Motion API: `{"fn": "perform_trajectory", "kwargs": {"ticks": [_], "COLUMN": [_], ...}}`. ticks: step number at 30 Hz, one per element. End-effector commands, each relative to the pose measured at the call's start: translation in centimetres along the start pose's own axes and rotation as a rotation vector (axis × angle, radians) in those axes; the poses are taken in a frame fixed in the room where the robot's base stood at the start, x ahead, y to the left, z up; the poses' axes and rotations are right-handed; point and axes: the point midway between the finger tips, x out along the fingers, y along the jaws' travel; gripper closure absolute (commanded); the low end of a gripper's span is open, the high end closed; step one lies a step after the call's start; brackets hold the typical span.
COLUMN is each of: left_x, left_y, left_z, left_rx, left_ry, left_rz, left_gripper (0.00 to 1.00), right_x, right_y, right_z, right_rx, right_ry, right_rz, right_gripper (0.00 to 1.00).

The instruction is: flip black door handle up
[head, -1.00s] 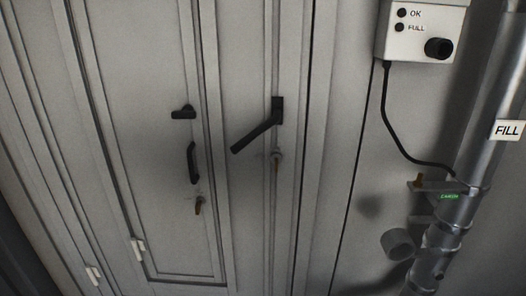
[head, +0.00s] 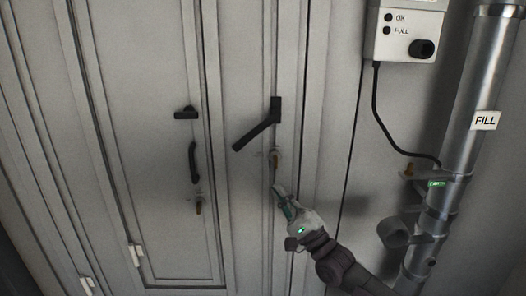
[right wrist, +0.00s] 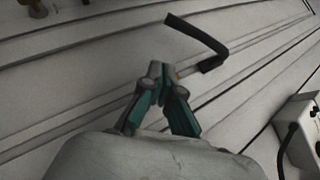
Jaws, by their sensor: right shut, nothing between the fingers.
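The black door handle (head: 256,133) is on the grey door, right of its middle. Its lever slants down and to the left from a mount (head: 276,108) at its upper right end. In the right wrist view the handle (right wrist: 200,36) lies just beyond the fingers. My right gripper (head: 278,190) is below the handle, apart from it, with its arm coming from the lower right. In the right wrist view its green-sided fingers (right wrist: 157,70) meet at the tips and hold nothing. My left gripper is not in view.
Left of the handle are a small black latch (head: 186,113), a curved black pull (head: 192,162) and a keyed lock (head: 199,204). A white control box (head: 405,32) with a black cable and a metal FILL pipe (head: 468,150) stand at the right.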

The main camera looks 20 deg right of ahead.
Motion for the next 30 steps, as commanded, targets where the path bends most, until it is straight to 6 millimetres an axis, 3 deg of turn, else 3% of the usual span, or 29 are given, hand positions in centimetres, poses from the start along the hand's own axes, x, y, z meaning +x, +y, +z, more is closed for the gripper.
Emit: {"fn": "perform_trajectory", "kwargs": {"ticks": [3,6,19,30], "left_x": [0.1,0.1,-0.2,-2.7], "left_y": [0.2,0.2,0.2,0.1], "left_z": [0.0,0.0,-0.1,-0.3], "left_rx": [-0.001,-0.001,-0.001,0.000], "left_ry": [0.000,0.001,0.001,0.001], "left_rz": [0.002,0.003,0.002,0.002], "left_gripper": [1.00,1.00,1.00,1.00], "right_x": [1.0,1.2,1.9,8.2], "right_y": [-2.5,-3.4,-3.6,-4.3], "right_z": [1.2,1.6,1.7,2.2], "right_rx": [0.099,0.137,0.144,0.143], "right_ry": [-0.052,-0.069,-0.071,-0.071], "right_rz": [-0.057,-0.075,-0.079,-0.080], "right_gripper": [1.00,1.00,1.00,1.00]}}
